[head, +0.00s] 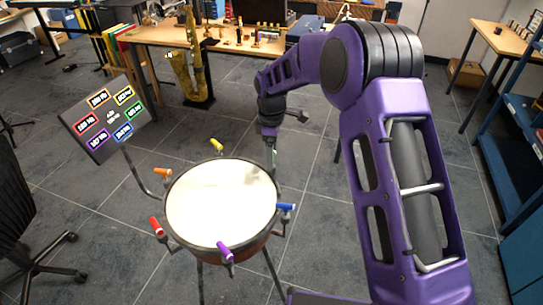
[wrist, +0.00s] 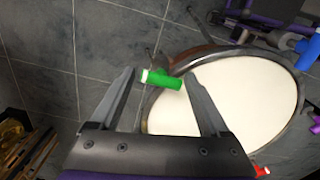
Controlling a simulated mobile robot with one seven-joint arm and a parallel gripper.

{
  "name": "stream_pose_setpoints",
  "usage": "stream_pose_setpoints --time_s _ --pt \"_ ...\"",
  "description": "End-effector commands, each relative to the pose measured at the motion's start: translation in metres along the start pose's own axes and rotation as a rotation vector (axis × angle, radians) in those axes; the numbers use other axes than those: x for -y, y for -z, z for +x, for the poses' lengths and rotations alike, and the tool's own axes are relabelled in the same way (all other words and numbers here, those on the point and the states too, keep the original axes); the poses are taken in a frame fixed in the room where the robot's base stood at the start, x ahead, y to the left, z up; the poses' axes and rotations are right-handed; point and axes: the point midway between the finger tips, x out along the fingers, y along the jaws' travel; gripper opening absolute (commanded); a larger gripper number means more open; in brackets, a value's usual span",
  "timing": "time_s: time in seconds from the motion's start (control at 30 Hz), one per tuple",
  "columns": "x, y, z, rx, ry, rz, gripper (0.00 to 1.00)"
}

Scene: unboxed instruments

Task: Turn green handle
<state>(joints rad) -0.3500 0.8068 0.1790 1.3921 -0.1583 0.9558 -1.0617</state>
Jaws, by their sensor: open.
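The green handle (wrist: 165,79) sticks out from the rim of a round drum (wrist: 270,90) with a white top. In the wrist view it lies between my open fingers (wrist: 159,76), near their tips. I cannot tell whether either finger touches it. In the head view the drum (head: 222,200) stands at the centre, and my gripper (head: 271,146) points down at its far right rim. Only a small bit of the green handle (head: 274,156) shows there, beside my gripper.
Yellow (head: 216,145), orange (head: 163,172), red (head: 156,227), purple (head: 225,251) and blue (head: 285,207) handles ring the drum. A tilted dark panel (head: 105,118) with coloured labels stands at left. A saxophone (head: 188,75) stands before a wooden table (head: 150,35). Tiled floor lies open around.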

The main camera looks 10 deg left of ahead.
Motion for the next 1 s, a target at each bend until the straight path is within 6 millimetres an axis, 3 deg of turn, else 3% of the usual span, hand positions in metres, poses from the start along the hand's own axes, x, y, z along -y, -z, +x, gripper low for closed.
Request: stream_pose_setpoints --time_s 0.27,0.67,1.0 --pt "0.0000 -0.0001 0.0021 0.000 0.000 0.000 0.80" --pt "-0.0006 -0.0002 0.0015 0.000 -0.002 0.000 0.11" --pt "-0.0011 -0.0004 0.0007 0.000 -0.003 0.050 0.09"
